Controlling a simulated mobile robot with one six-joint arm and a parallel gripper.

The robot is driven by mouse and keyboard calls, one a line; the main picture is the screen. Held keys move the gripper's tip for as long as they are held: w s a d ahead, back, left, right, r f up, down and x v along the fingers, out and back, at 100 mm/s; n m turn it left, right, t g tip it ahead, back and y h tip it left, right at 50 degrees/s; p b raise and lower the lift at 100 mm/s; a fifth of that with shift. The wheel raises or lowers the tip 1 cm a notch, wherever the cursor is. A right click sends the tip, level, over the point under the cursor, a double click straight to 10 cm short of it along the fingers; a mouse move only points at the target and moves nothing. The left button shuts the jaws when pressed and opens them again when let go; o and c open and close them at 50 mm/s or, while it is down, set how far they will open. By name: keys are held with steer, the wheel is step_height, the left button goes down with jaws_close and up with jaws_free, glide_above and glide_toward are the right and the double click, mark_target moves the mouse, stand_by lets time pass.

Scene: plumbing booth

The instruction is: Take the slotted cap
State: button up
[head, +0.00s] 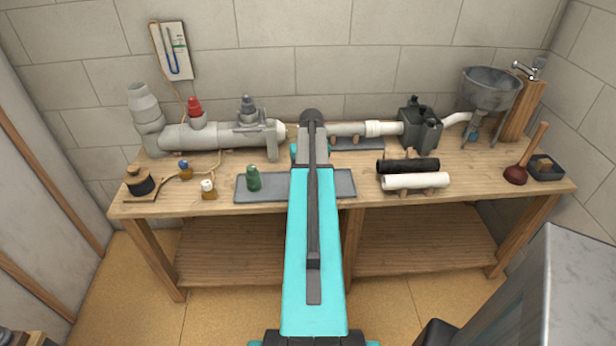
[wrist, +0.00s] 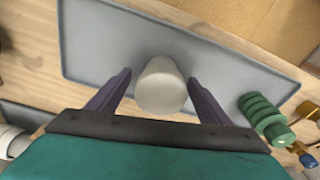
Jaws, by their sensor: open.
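A pale grey, round, cap-like piece (wrist: 161,88) shows in the wrist view over the grey tray (wrist: 100,45); I take it for the slotted cap, though I cannot make out a slot. My gripper (wrist: 160,77) is open, with one dark finger on each side of this piece and a visible gap to each. Whether the piece stands on the tray at finger height is hard to tell. In the head view my arm hides the piece and the fingers. The tray also shows in the head view (head: 335,185), partly behind my arm.
Small bottles with white (head: 208,188) and blue (head: 184,169) tops stand left. A grey pipe assembly (head: 225,137) runs behind.

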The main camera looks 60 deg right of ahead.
steer(key=shift+f, duration=0.45)
steer(key=shift+c, duration=0.5)
steer(key=c, duration=1.1)
steer(key=shift+r, duration=0.1)
steer(key=shift+r+b, duration=0.6)
steer(key=shift+r, duration=0.8)
steer(key=shift+s+r, duration=0.15)
steer(key=shift+r, duration=0.1)
steer(key=s+a+b, duration=0.1)
steer(key=s+a, duration=0.1)
steer(key=s, duration=0.2)
steer(key=s+a+r+b, duration=0.1)
steer(key=s+a, duration=0.2)
steer(key=s, duration=0.2)
steer(key=s+a+b, duration=0.1)
steer(key=s+a, duration=0.1)
steer(key=s, duration=0.2)
steer(key=shift+s+a+r, duration=0.25)
steer(key=shift+s, duration=0.1)
